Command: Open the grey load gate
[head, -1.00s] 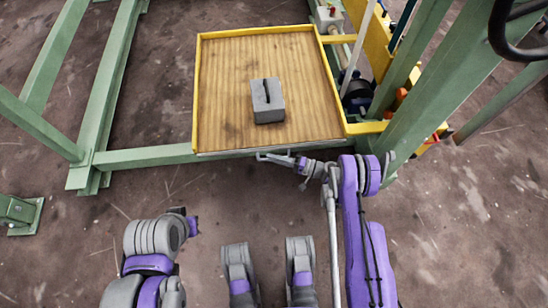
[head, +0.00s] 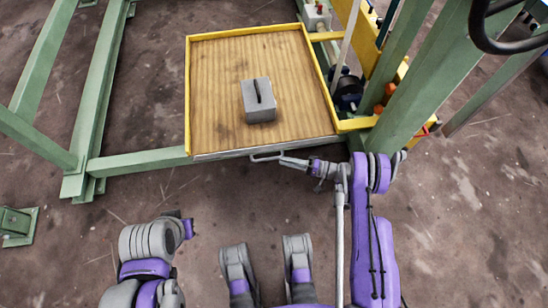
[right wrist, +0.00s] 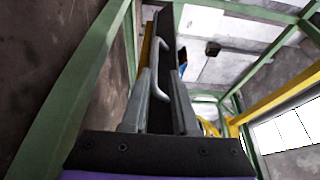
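The grey load gate (head: 225,153) is a low strip along the near edge of the wooden platform and looks shut. Its thin light handle (head: 264,157) sticks out on the near side. My right gripper (head: 284,160) is at the right end of this handle. In the right wrist view the handle (right wrist: 163,75) runs between the two spread fingers of the gripper (right wrist: 162,85), with space on both sides. The dark gate face (right wrist: 160,50) lies behind it. Contact cannot be told. My left gripper is not visible; only part of the left arm shows.
A grey block (head: 258,100) with a dark slot on top stands on the wooden platform (head: 213,75), which has yellow rims. A green post (head: 425,75) and yellow machinery stand close on the right. Green beams (head: 140,160) lie on the left. The near floor is open.

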